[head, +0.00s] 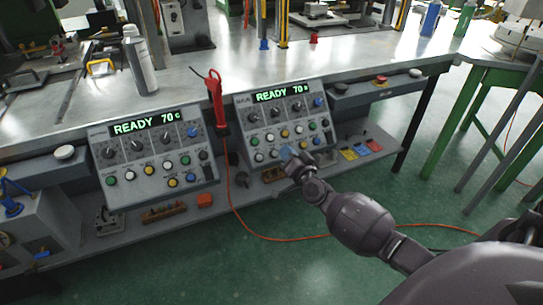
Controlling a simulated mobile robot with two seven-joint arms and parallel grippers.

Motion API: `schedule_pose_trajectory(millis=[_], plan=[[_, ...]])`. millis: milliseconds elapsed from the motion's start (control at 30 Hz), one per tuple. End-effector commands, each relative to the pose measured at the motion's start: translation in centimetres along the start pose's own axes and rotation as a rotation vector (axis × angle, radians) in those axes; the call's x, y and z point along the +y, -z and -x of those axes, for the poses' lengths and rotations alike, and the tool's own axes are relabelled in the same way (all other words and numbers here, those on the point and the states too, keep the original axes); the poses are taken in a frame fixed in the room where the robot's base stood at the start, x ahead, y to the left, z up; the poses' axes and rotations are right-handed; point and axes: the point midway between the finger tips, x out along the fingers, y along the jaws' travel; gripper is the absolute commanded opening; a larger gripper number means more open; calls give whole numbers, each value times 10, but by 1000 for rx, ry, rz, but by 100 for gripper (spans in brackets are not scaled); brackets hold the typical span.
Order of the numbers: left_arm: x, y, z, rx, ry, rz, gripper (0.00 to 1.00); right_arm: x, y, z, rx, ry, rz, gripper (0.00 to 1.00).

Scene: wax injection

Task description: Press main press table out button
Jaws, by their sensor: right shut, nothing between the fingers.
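The right control panel (242,128) is a grey box under the bench edge, with a lit green display (281,93) reading "READY 70" and rows of knobs and coloured buttons. Its small label seems to read "MAIN", though it is blurred. My right gripper (288,154) is shut and empty at the lower middle of this panel, by the bottom button row. The gripper hides part of that row. I cannot tell whether its tip touches a button, and the button labels are too small to read. My left gripper is not in view.
A similar left panel (104,151) reads "READY 70". A red handheld tool (215,98) hangs between the panels, its orange cable (235,205) trailing to the floor. A lower shelf (240,197) holds small parts. A spray can (140,62) stands on the metal bench (268,68).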

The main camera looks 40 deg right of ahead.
Motion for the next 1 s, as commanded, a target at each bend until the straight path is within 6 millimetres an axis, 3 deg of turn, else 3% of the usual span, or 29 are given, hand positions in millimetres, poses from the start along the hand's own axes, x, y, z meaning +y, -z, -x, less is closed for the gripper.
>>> schedule_pose_trajectory(millis=[33,200,533,1000], plan=[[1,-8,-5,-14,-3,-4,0,11,-12,-2,-11,-8,4,0],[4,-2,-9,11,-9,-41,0,20,-22,-16,-10,-7,3,0],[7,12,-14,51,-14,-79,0,26,-26,-34,-2,-1,1,0],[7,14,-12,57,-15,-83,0,26,-26,-36,1,1,0,0]])
